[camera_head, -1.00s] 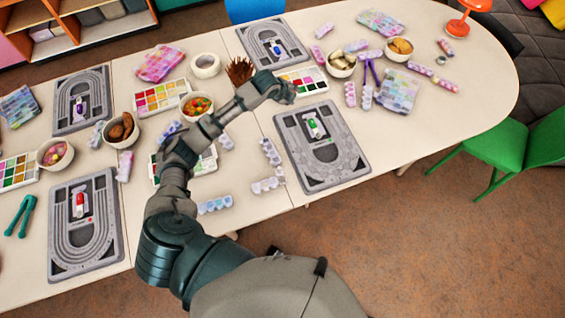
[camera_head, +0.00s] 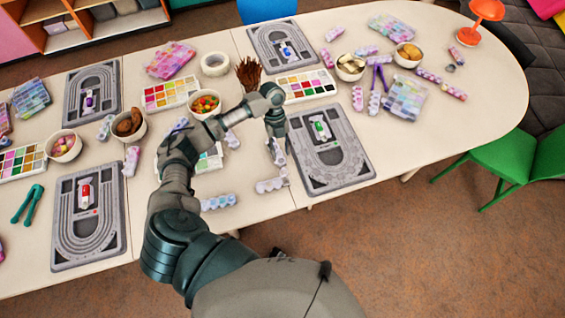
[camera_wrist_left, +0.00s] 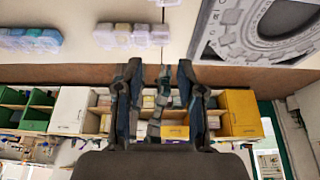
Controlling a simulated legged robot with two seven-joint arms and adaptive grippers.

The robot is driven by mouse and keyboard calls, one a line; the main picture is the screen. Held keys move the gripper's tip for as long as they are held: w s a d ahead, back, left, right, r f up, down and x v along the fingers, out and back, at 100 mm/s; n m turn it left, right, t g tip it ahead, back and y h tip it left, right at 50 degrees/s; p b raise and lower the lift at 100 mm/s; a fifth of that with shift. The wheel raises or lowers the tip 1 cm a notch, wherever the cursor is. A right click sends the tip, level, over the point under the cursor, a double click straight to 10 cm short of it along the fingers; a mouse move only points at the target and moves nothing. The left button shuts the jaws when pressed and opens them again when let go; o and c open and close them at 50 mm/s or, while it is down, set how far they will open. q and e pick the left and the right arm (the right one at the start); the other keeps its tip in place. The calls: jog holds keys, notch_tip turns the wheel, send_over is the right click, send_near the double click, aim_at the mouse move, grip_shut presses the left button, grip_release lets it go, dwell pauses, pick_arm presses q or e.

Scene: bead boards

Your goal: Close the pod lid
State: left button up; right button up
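Several strips of small pastel pods lie on the table. A corner-shaped group includes a pale strip (camera_head: 271,185) left of the right-hand bead board, and a bluish strip (camera_head: 219,201) lies near the front edge. In the left wrist view a white strip (camera_wrist_left: 132,36) and a blue-purple strip (camera_wrist_left: 30,39) lie beyond the fingertips. Their lids are too small to tell open from shut. My left gripper (camera_head: 277,132) hangs downward beside the bead board, over the corner group. Its fingers (camera_wrist_left: 159,78) are apart and nothing is held. My right gripper is not in view.
A grey bead board (camera_head: 350,165) with a green-marked piece stands just right of my left gripper; it also shows in the wrist view (camera_wrist_left: 215,25). Bead bowl (camera_head: 204,104), brown brush (camera_head: 248,72) and palette (camera_head: 307,86) lie behind. The table's front edge is close.

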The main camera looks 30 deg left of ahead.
aim_at(284, 172)
pick_arm(q)
jog(key=x, duration=0.6)
jog(key=shift+d+f, duration=0.1)
jog(key=shift+f, duration=0.2)
grip_shut()
